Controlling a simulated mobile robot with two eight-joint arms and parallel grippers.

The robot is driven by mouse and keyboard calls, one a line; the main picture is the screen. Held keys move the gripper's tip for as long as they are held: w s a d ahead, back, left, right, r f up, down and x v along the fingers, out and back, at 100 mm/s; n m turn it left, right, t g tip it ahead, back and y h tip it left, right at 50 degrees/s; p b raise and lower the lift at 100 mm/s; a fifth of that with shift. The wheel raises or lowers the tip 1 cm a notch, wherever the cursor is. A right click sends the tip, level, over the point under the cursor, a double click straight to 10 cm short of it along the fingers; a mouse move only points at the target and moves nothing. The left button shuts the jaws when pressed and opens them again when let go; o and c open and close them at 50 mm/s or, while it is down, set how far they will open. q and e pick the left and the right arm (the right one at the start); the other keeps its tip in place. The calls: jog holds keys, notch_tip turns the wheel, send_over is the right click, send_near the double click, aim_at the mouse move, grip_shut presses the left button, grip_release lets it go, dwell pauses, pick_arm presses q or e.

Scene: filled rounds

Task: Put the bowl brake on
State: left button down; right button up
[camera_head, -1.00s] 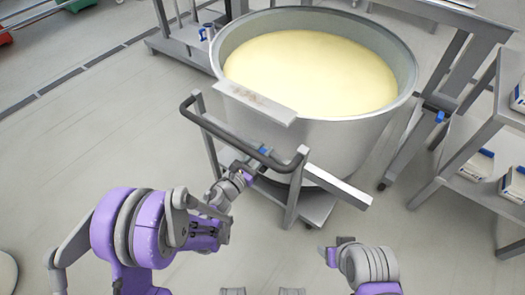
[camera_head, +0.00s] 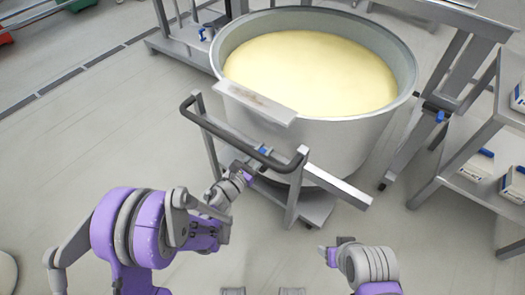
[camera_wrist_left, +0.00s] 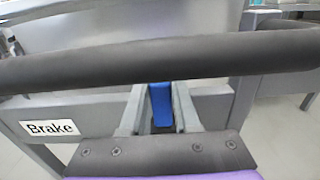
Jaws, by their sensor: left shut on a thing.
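The large grey bowl (camera_head: 352,135), full of pale yellow dough or batter, stands on a wheeled frame with a dark push handle (camera_head: 232,140). The blue brake lever (camera_wrist_left: 160,104) is between the two grey fingers of my left gripper (camera_wrist_left: 158,112), just under the handle bar in the left wrist view. A white "Brake" label (camera_wrist_left: 50,128) is on the frame to the left of it. In the head view a bit of the blue lever (camera_head: 263,150) shows by the handle. My left gripper is shut on the lever. My right gripper (camera_head: 333,250) is apart from everything; its jaws are unclear.
A grey shelf (camera_head: 465,175) with white and blue boxes stands at the right. A grey metal stand (camera_head: 175,40) is behind the bowl at the left. A flat grey plate (camera_head: 255,102) sits at the bowl's near rim.

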pick_arm(q)
jog(key=d+m, duration=0.1)
jog(key=m, duration=0.1)
jog(key=s+d+m, duration=0.1)
jog(key=m, duration=0.1)
jog(key=s+d+f+m, duration=0.1)
jog(key=shift+s+m, duration=0.1)
jog(key=shift+m, duration=0.3)
jog(key=c, duration=0.6)
grip_release()
jog(key=shift+c, duration=0.2)
jog(key=b+v, duration=0.1)
jog(key=v, duration=0.9)
jog(key=shift+s+a, duration=0.2)
jog(key=shift+s, duration=0.15)
